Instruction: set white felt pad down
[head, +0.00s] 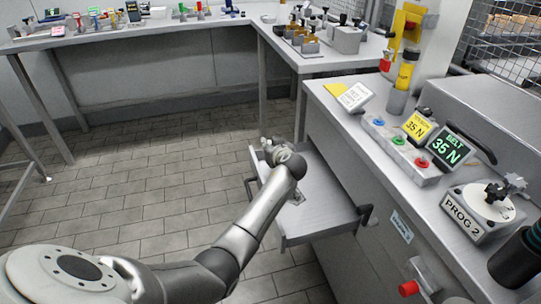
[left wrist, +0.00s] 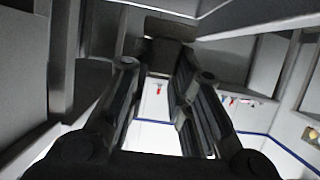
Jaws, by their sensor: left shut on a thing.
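In the head view my left arm reaches in from the lower left. Its gripper (head: 268,148) is over the far left part of an open drawer (head: 325,205), largely hidden by my wrist. In the left wrist view the fingers of the left gripper (left wrist: 166,66) are closed on a dark, shaded block (left wrist: 168,54) at their tips. I cannot tell from its look whether this is the white felt pad; no white pad shows clearly. Whether the block touches anything is hidden. My right gripper is not in view.
The grey cabinet top (head: 340,118) right of the drawer carries a button box (head: 397,150), a green-lettered display (head: 446,150) and a PROG 2 unit (head: 478,212). A bench (head: 130,32) with small items stands at the back. Much of the drawer floor looks clear.

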